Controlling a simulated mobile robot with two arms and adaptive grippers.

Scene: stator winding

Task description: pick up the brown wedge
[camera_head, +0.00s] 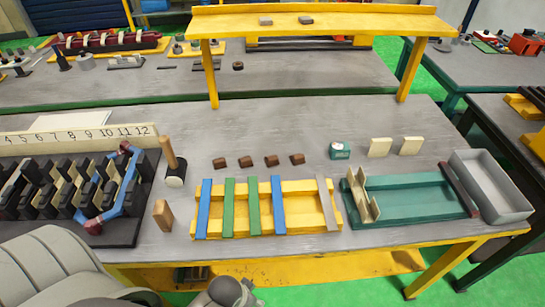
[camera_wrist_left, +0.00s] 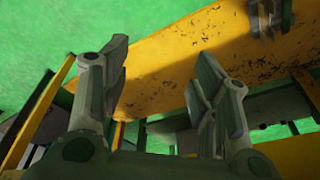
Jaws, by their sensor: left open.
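Several small dark brown wedge-like blocks lie in a row on the grey bench in the head view: one (camera_head: 219,162) at the left, one (camera_head: 245,161) beside it, another (camera_head: 271,160), and one (camera_head: 297,158) at the right. A lighter brown wooden block (camera_head: 163,215) stands near the bench's front left, beside the black slotted rack. My left gripper (camera_wrist_left: 162,75) is open and empty in the left wrist view, facing green floor and a yellow board. No wedge shows between its fingers. My right gripper is not in view.
A mallet (camera_head: 173,165) stands by the black stator rack (camera_head: 105,228). A yellow tray (camera_head: 265,186) with coloured strips, a green fixture (camera_head: 415,198) and a grey bin (camera_head: 490,188) line the front. A yellow shelf (camera_head: 320,22) stands at the back. Bare bench surrounds the small blocks.

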